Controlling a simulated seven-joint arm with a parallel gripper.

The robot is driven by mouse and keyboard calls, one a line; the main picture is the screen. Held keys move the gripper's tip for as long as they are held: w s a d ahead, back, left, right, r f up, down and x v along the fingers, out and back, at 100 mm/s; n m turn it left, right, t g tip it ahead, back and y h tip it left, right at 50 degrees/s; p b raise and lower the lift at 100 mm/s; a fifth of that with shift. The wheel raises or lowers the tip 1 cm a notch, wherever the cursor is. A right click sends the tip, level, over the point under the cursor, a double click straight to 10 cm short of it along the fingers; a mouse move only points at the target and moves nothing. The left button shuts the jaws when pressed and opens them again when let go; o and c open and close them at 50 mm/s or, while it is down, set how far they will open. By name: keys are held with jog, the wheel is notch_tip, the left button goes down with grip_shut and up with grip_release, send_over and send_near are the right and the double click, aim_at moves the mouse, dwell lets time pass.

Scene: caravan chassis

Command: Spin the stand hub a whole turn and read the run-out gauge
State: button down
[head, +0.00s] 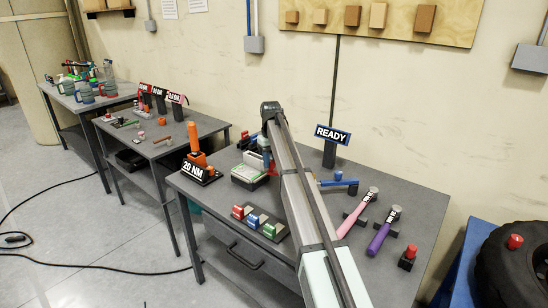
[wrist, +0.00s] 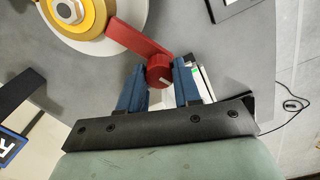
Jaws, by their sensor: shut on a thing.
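In the wrist view, the stand hub shows at the upper left as a yellow ring (wrist: 88,26) with a pale centre on a white disc (wrist: 135,12). A red crank arm (wrist: 138,40) runs from it to a round red knob (wrist: 158,71) with a pale mark. My gripper (wrist: 159,75) has its blue fingers on either side of the knob and is shut on it. In the head view my arm hides most of the hub; a bit of red shows by the gripper (head: 268,160). A blue-framed READY sign (head: 332,134) stands behind; I cannot make out a gauge dial.
Pink (head: 358,212) and purple (head: 384,230) handled tools lie to the right of my arm. An orange tool with a 20 NM label (head: 195,170) and red, blue and green blocks (head: 258,221) are to its left. A dark tyre (head: 515,265) is at the right.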

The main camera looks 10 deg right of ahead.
jog(key=s+d+n, duration=0.2)
jog(key=s+n, duration=0.9)
jog(key=n, duration=0.1)
jog(key=shift+s+d+n, duration=0.2)
jog(key=shift+d+n, duration=0.1)
dwell(0.4)
jog(key=c, duration=0.8)
grip_release()
jog(key=shift+r, duration=0.1)
notch_tip(320, 180, up, 14)
jog(key=shift+f, duration=0.15)
jog(key=shift+f, duration=0.1)
